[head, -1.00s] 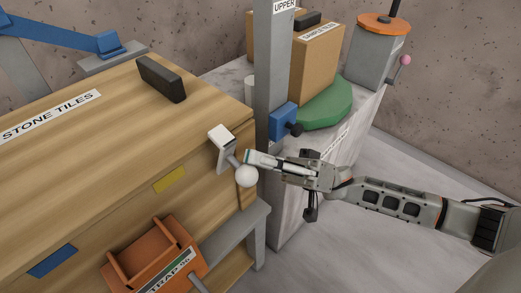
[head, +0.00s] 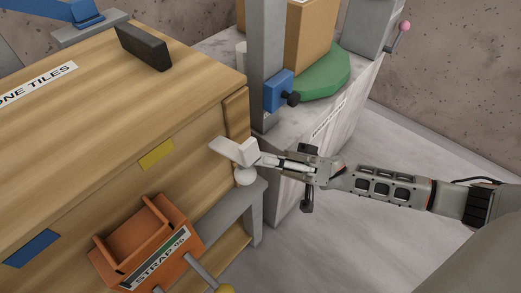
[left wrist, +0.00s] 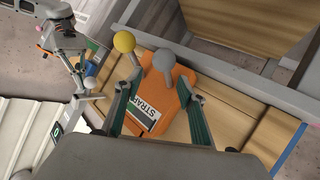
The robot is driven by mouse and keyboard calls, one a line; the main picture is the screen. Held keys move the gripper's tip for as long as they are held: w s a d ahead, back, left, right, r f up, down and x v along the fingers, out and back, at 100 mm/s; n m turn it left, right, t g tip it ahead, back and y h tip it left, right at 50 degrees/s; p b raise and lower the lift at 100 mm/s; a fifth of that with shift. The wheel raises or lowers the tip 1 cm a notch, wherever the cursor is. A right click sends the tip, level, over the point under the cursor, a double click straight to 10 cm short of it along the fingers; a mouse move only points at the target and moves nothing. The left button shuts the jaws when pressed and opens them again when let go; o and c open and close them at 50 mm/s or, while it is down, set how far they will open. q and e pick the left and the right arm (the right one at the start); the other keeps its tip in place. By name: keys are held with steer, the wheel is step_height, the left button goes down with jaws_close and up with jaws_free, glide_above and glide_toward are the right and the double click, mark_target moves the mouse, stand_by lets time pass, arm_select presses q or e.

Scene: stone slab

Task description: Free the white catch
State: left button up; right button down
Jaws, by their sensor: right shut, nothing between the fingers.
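The white catch (head: 235,150) is at the right end of the wooden crate's front, with its flat white plate tilted outward and a white ball knob (head: 245,177) below it. My right gripper (head: 262,160) is shut and empty, its fingertips right beside the catch; whether they touch it I cannot tell. In the left wrist view the white knob (left wrist: 90,82) shows at the left, near my right gripper. My left gripper (left wrist: 165,88) is open, its fingers apart over the orange strap unit (left wrist: 176,90). The left gripper is out of the head view.
The orange strap unit (head: 168,240) is on the crate's front (head: 105,215), with a yellow knob (left wrist: 124,41) and a grey knob (left wrist: 163,61). A grey post (head: 264,60) with a blue clamp (head: 279,90) stands behind the catch. The floor at right is clear.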

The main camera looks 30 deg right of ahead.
steer(key=shift+w+f, duration=0.1)
steer(key=shift+f, duration=0.4)
steer(key=shift+a+f, duration=0.1)
steer(key=shift+f, duration=0.3)
steer(key=w+v, duration=0.1)
steer(key=v, duration=1)
steer(key=shift+s+d, duration=0.45)
steer(key=shift+d, duration=0.05)
